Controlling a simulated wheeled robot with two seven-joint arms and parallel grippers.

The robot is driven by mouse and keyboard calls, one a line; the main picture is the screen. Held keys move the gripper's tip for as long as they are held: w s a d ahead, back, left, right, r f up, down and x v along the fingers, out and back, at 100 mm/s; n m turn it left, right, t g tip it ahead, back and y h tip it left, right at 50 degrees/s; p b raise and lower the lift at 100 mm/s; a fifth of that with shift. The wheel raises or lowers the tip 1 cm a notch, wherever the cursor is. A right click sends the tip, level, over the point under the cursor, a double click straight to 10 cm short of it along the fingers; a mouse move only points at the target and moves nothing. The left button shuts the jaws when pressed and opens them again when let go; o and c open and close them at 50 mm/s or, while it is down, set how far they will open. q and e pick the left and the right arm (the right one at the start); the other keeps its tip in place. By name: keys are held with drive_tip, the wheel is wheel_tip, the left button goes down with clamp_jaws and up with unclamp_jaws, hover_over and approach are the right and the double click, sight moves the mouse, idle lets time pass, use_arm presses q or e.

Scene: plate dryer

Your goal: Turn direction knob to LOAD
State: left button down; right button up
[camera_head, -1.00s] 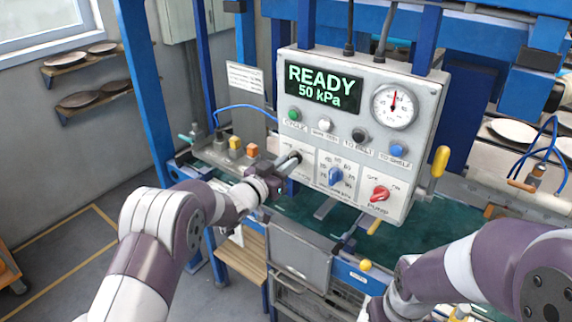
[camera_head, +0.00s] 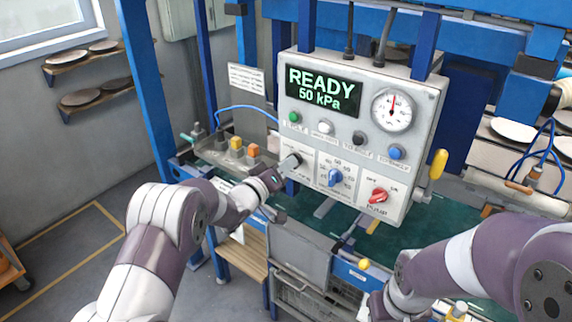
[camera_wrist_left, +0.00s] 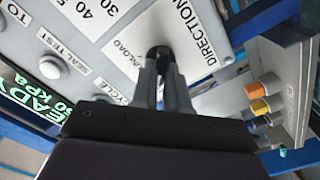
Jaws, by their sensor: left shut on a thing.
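The direction knob (camera_wrist_left: 159,50) is dark and sits on the grey control panel (camera_head: 432,110), beside the printed word DIRECTION in the left wrist view. Another label there, partly covered, reads "NLOAD". My left gripper (camera_wrist_left: 161,66) is shut on the knob, one finger on each side. In the head view the left gripper (camera_head: 285,168) reaches the panel's lower left and hides most of the knob, so its pointing direction cannot be read. My right arm (camera_head: 450,270) comes in from the right; its gripper is not visible.
The panel has a READY 50 kPa display (camera_head: 322,92), a gauge (camera_head: 393,110) and a row of buttons. A blue knob (camera_head: 335,177) and a red pump knob (camera_head: 378,196) are right of my left gripper. A yellow handle (camera_head: 438,163) sticks out at the right.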

idle(0.4)
use_arm(q)
drive_tip(key=c, duration=1.1)
unclamp_jaws()
drive_tip(key=shift+c, duration=0.2)
drive_tip(key=shift+a, duration=0.1)
drive_tip(key=b+v, duration=0.3)
drive_tip(key=v, duration=0.9)
drive_tip(key=shift+s+a, duration=0.15)
drive_tip(key=shift+s, duration=0.15)
